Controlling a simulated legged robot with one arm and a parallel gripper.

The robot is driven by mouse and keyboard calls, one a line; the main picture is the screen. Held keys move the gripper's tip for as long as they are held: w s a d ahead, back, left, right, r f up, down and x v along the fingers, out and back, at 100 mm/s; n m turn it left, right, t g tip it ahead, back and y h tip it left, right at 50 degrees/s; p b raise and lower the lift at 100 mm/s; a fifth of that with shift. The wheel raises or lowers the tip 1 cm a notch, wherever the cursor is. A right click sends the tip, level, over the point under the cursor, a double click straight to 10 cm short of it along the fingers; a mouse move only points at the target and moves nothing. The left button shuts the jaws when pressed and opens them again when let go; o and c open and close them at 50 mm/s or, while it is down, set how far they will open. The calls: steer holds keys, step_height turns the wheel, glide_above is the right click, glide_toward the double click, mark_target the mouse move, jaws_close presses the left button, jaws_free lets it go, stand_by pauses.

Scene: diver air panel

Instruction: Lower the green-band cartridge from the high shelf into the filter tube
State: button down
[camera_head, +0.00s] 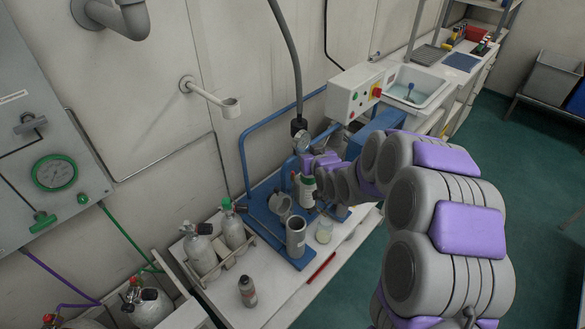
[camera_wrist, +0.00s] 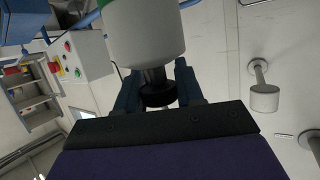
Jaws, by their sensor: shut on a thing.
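The green-band cartridge (camera_head: 307,190) is a white cylinder with a green band. It hangs in my gripper (camera_head: 318,165) above the blue stand on the bench. In the wrist view my gripper (camera_wrist: 158,92) is shut on the dark stem at the end of the white cartridge (camera_wrist: 145,40); a bit of green shows at the top edge. The filter tube (camera_head: 296,237), a grey open-topped cylinder, stands upright on the blue base, below and left of the cartridge in the head view. The cartridge appears apart from it. I cannot make out the high shelf.
A tilted grey cup-like part (camera_head: 280,204) is close behind the tube. Gas cylinders (camera_head: 201,253) stand left. A wall arm (camera_head: 210,96) juts out above.

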steer(key=a+f+n+g+y, duration=0.2)
steer(key=a+f+n+y, duration=0.1)
steer(key=a+f, duration=0.3)
step_height(320, 180, down, 15)
steer(key=d+b, duration=0.1)
steer(key=b, duration=0.3)
steer(key=shift+s+d+r+b, duration=0.2)
steer(key=shift+d+b, duration=0.1)
steer(key=shift+d, duration=0.1)
stand_by(2.4)
